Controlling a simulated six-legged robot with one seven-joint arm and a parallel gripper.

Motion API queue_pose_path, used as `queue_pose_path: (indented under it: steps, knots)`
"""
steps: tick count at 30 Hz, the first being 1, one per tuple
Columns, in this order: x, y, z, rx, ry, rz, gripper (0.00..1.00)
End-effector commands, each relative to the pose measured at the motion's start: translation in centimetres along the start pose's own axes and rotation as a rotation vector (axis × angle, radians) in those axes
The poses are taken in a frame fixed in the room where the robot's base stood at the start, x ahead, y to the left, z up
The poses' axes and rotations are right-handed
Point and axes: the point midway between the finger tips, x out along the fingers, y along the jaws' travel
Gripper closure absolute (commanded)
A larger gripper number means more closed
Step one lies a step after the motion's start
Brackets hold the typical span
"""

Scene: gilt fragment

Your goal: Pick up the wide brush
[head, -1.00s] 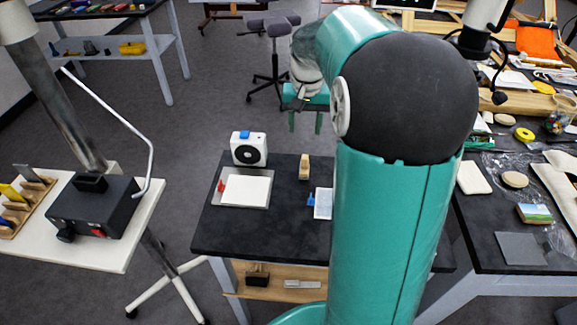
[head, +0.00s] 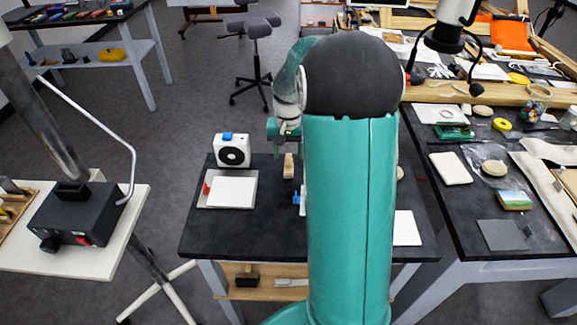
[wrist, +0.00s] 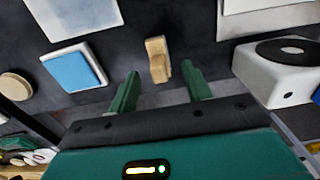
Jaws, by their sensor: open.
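A small tan wooden piece (head: 288,166) stands on the black table, right of the white fan box. It looks like the wide brush, but its bristles cannot be made out. In the wrist view the tan piece (wrist: 158,60) appears between my two green fingers, a little beyond their tips. My gripper (head: 286,136) is above the back of the table, close to this piece in the head view. In the wrist view my gripper (wrist: 160,72) is open with nothing held. My arm hides part of the table in the head view.
The white fan box (head: 232,150) stands at the table's back left, behind a white pad (head: 232,191). A blue square on a white block (wrist: 70,70) and a round tan disc (wrist: 14,87) lie left in the wrist view. The table's front left is bare.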

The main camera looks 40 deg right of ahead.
Motion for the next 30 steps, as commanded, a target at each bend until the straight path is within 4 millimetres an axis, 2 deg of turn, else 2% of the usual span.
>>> queue_pose_path:
  steps: [3,6,14,15,22,30]
  knots:
    - [2.1,0.2,0.0,-0.001,-0.006,0.001,0.51]
    - [3.3,0.1,0.0,0.0,-0.003,0.0,0.51]
    - [3.7,0.1,0.0,0.0,-0.001,0.0,0.51]
    - [3.7,0.1,0.0,0.0,-0.001,0.0,0.53]
    - [3.7,0.1,0.0,-0.001,-0.001,0.0,0.98]
    - [3.7,0.1,0.0,-0.001,-0.001,0.0,1.0]
